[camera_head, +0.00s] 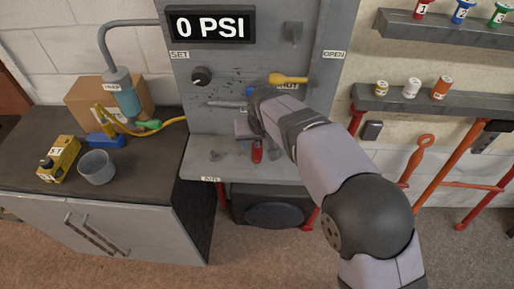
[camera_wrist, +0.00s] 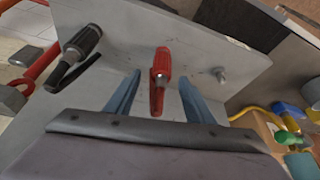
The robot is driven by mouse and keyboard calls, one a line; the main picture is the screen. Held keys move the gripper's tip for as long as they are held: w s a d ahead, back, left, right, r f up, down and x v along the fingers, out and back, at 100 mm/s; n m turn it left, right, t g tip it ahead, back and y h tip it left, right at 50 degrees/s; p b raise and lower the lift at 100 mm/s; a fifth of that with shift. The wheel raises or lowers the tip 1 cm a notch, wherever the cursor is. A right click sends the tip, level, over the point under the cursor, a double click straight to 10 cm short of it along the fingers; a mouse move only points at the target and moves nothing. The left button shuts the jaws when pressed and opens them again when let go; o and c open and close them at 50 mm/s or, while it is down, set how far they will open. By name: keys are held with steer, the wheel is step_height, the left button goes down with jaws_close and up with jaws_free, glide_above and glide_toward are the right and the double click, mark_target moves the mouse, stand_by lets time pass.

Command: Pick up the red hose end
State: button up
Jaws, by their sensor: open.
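The red hose end (camera_wrist: 161,65) sits on the grey panel shelf, near the middle of the wrist view. It also shows in the head view (camera_head: 257,153), just below my gripper. My gripper (camera_wrist: 159,78) is open, with one blue finger on each side of the red hose end in the picture. I see no contact, and I cannot tell how far the fingers are from it in depth. In the head view my arm hides much of the gripper.
A black hose end (camera_wrist: 82,43) is left of the red one in the wrist view. A small metal fitting (camera_wrist: 219,74) is on its right. A yellow-handled lever (camera_head: 289,79) is above my wrist on the panel. A dark counter (camera_head: 150,168) with several items stands left.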

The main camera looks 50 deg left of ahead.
mark_target(257, 145)
steer(key=shift+s+p+x, duration=0.1)
steer(key=shift+p+x, duration=0.5)
steer(key=shift+x, duration=0.6)
steer(key=shift+s+p+x, duration=0.15)
steer(key=shift+p+x, duration=0.4)
steer(key=shift+x, duration=0.65)
steer(key=shift+c, duration=0.7)
jaws_close()
steer(key=shift+r, duration=0.1)
